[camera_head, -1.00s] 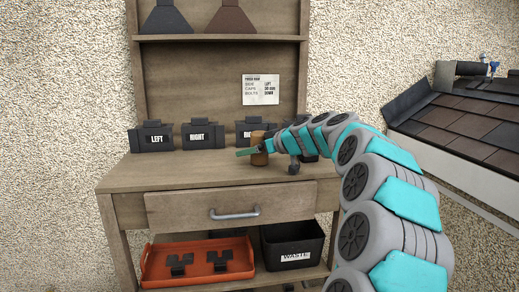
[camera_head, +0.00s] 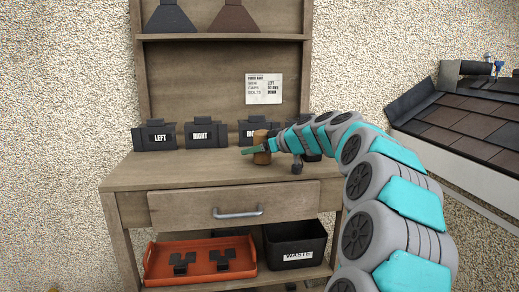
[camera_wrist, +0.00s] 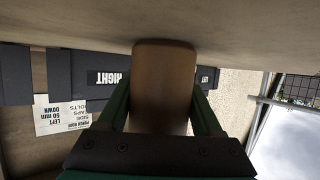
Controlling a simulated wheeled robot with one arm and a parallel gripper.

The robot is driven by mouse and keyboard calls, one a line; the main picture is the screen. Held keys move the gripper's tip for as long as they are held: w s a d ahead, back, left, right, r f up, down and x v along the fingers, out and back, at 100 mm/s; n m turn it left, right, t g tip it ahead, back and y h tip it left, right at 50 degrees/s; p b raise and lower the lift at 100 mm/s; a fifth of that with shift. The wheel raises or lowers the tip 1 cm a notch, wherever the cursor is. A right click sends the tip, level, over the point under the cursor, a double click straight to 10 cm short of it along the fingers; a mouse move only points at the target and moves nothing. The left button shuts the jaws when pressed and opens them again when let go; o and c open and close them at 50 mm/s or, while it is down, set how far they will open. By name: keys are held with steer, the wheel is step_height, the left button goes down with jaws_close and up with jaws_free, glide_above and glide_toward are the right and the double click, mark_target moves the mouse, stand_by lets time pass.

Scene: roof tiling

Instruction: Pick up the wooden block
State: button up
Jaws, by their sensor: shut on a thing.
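The wooden block (camera_head: 262,157) is a short brown piece at the right part of the workbench top (camera_head: 190,172). My gripper (camera_head: 259,150) reaches it from the right, with its green fingers at the block's upper half. In the wrist view the block (camera_wrist: 163,85) fills the space between the two green fingers of my gripper (camera_wrist: 163,105), one on each side. My gripper is shut on the block. The block's lower end is at or very near the bench top; I cannot tell whether it touches.
Dark bins labelled LEFT (camera_head: 155,137) and RIGHT (camera_head: 205,134) stand behind, with another partly hidden bin (camera_head: 250,131) close to the block. A drawer (camera_head: 185,206) is below. An orange tray (camera_head: 152,268) and a black WASTE box (camera_head: 297,240) sit on the lower shelf. The bench's left front is clear.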

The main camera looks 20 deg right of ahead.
mark_target(256, 137)
steer(key=shift+r, duration=0.1)
steer(key=shift+r, duration=0.8)
step_height(256, 137, up, 2)
steer(key=s+d, duration=0.2)
steer(key=s, duration=0.2)
steer(key=s+d+b, duration=0.1)
steer(key=s+d, duration=0.2)
steer(key=s, duration=0.2)
steer(key=s+d+r+b, duration=0.1)
steer(key=s+d, duration=0.1)
steer(key=s, duration=0.3)
steer(key=shift+d+r, duration=0.1)
steer(key=shift+d, duration=0.25)
steer(key=o, duration=1)
steer(key=c, duration=0.8)
steer(key=shift+c, duration=0.3)
